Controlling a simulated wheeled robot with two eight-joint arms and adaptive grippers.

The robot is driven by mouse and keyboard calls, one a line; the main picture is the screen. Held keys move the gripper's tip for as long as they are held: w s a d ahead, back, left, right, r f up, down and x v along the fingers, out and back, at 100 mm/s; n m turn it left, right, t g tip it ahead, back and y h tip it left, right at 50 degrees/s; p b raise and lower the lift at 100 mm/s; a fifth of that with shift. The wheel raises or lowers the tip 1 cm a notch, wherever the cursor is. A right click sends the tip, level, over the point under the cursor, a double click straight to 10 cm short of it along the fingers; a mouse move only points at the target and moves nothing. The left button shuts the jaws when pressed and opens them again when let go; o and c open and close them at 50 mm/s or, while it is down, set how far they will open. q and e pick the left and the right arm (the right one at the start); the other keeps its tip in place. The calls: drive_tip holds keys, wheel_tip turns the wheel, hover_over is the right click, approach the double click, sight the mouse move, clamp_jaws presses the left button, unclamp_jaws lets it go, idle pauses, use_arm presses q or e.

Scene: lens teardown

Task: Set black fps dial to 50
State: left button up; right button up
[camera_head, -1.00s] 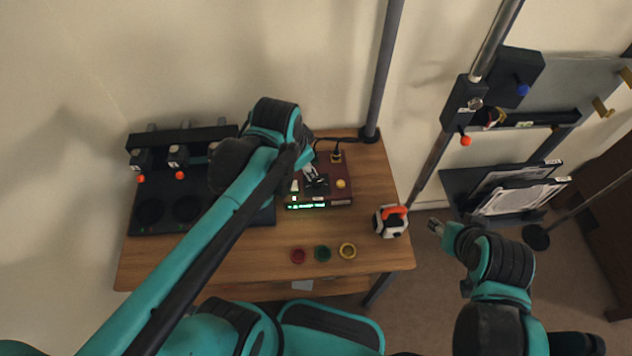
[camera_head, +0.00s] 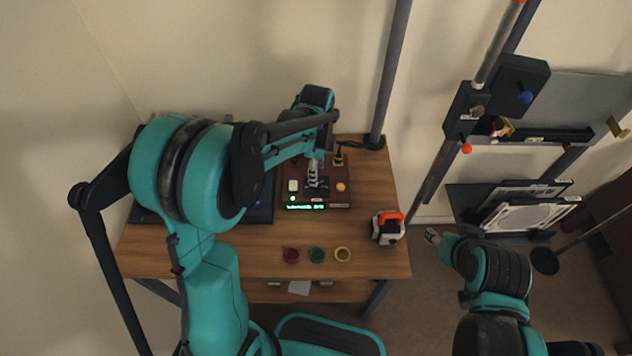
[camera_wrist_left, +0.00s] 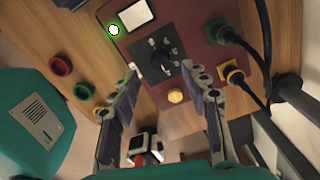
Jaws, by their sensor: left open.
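The black dial (camera_wrist_left: 160,64) sits on a dark panel with small pale markings, on top of a dark red box (camera_wrist_left: 200,58); the markings are too small to read. The box (camera_head: 343,197) stands on the table in the head view, with a lit green display on its front. My left gripper (camera_wrist_left: 165,72) is open and empty, its fingers to either side of the dial in the wrist view; I cannot tell whether they touch it. In the head view the left gripper (camera_head: 313,180) points down over the box and hides the dial. My right gripper (camera_head: 433,237) hangs right of the table.
A white button (camera_wrist_left: 135,14), a yellow knob (camera_wrist_left: 176,95) and plugged cables (camera_wrist_left: 232,75) lie around the dial. Red (camera_head: 291,256), green (camera_head: 316,255) and yellow (camera_head: 343,254) rings lie along the table's front. A white-and-black device with an orange top (camera_head: 388,228) stands at the table's right edge.

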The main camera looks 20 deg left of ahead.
use_arm(q)
wheel_tip(320, 180, down, 5)
drive_tip(key=shift+f+b, duration=0.1)
drive_tip(key=shift+b, duration=0.65)
drive_tip(key=shift+c, duration=0.3)
clamp_jaws()
